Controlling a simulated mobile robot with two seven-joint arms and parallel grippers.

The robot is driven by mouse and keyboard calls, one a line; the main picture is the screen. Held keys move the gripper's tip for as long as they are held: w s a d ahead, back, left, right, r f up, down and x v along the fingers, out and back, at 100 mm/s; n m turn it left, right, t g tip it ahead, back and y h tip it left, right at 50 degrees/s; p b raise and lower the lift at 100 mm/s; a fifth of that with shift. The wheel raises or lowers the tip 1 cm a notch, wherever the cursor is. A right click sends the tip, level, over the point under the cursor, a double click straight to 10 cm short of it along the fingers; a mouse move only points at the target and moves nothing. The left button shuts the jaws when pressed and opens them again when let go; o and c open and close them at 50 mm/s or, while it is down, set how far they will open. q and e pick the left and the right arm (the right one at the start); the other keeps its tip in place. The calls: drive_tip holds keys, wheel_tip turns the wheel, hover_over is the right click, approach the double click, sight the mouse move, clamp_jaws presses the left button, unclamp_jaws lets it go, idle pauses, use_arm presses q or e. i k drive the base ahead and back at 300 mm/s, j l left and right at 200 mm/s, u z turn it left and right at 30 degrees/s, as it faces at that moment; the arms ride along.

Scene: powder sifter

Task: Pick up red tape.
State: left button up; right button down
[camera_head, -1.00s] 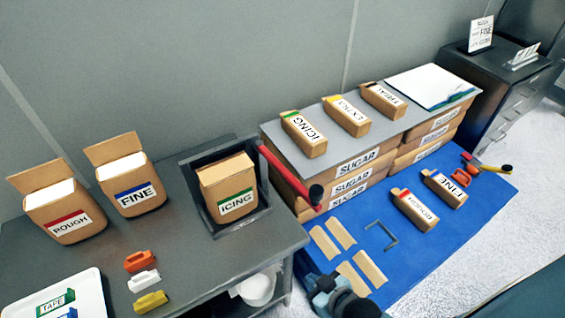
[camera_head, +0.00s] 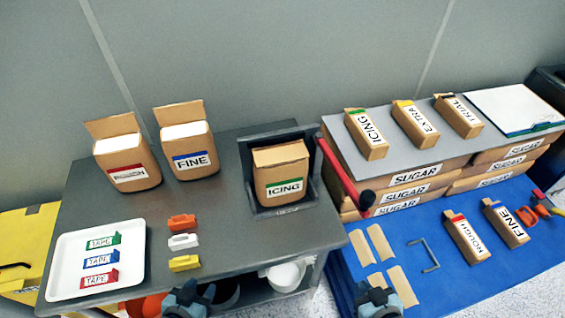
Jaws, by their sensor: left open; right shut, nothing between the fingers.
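The red tape (camera_head: 99,281) lies on the white tray (camera_head: 140,262) at the left end of the dark grey table, nearest the front edge. The blue tape (camera_head: 101,260) and green tape (camera_head: 103,241) lie behind it on the same tray; all bear a TAPE label. My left gripper (camera_head: 188,298) shows only in part at the bottom edge, to the right of the tray and apart from the red tape. It is open. My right gripper (camera_head: 378,300) is partly in view at the bottom, over the blue mat, shut and empty.
Orange, white and yellow clips (camera_head: 184,241) lie right of the tray. ROUGH (camera_head: 127,162), FINE (camera_head: 186,145) and ICING (camera_head: 281,178) boxes stand behind. A red handle (camera_head: 345,172) is at the table's right. The blue mat (camera_head: 460,285) holds small boxes and cardboard strips.

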sight(107, 278)
drive_tip(key=u, duration=1.8)
drive_tip(key=z, duration=1.75)
drive_tip(key=u, duration=1.75)
drive_tip(key=j, duration=0.15)
